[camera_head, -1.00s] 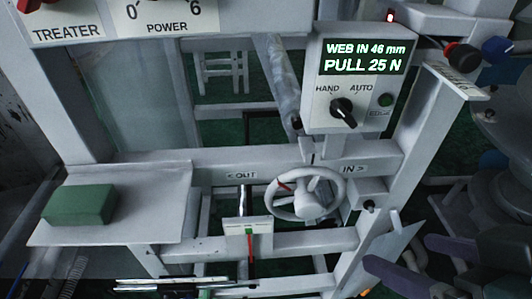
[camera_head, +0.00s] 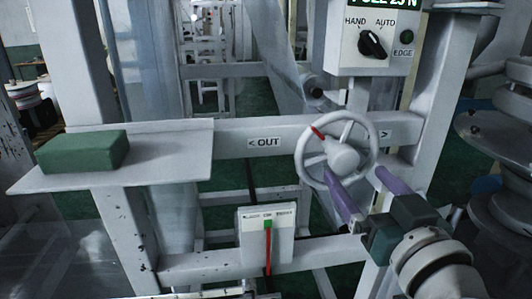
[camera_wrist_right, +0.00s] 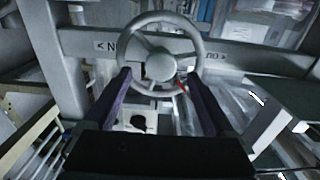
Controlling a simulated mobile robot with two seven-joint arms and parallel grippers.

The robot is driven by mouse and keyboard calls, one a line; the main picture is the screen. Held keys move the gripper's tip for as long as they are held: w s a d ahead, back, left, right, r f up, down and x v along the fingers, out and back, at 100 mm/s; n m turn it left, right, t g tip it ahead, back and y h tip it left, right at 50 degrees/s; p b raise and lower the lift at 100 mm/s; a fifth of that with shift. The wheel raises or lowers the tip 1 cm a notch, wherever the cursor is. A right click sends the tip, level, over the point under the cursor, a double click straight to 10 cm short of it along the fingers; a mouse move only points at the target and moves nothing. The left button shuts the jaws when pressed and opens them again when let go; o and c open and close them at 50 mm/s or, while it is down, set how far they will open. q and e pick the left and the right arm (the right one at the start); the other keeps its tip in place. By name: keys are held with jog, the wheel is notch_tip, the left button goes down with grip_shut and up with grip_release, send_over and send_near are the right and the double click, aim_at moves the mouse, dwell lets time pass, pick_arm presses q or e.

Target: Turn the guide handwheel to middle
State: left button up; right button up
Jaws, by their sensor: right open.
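The guide handwheel (camera_head: 343,157) is a grey spoked wheel on the white crossbar, with a red mark at the upper left of its rim. In the right wrist view the wheel (camera_wrist_right: 161,67) has its red mark at the lower right. My right gripper (camera_head: 355,178) is open, its purple fingers pointing at the wheel's lower right side. In the wrist view its fingertips (camera_wrist_right: 158,78) lie on either side of the wheel's lower part; I cannot tell whether they touch the rim. A white scale plate (camera_head: 284,220) shows a green mark and red pointer. My left gripper is out of view.
A control box (camera_head: 345,40) with a HAND/AUTO knob stands above the wheel. A green block (camera_head: 84,152) lies on a shelf (camera_head: 180,165) at left. An "OUT" label (camera_head: 263,142) is left of the wheel. Grey round machine parts (camera_head: 505,150) stand at right.

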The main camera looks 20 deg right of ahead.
aim_at(346, 165)
jog(key=shift+x, duration=2.3)
jog(key=shift+c, duration=0.2)
jog(key=shift+a, duration=0.1)
grip_shut()
